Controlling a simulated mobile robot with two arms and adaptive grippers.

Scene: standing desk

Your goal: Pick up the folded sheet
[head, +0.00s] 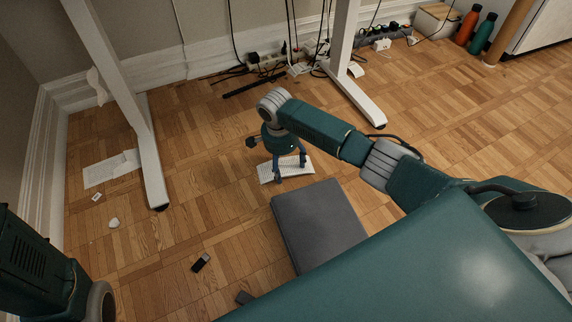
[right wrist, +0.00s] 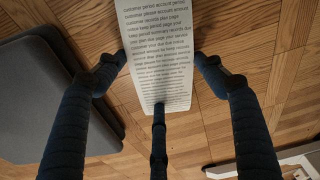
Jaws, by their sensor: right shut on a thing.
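The folded sheet (head: 303,168) is white with printed lines and lies on or just above the wooden floor in the middle of the head view; I cannot tell if it touches the floor. In the right wrist view the sheet (right wrist: 155,55) is a long narrow strip of text. My right gripper (head: 289,166) points down over it. In the wrist view its fingers (right wrist: 160,75) come in at the left, right and lower edges of the sheet, shut on it. My left gripper is out of view; only part of my left arm shows at lower left.
A dark grey flat box (head: 318,222) lies close to the sheet. Another printed paper (head: 108,170) lies by the left white desk leg (head: 152,165). A small black object (head: 201,262) lies on the floor. Cables and power strips (head: 268,62) run along the back wall.

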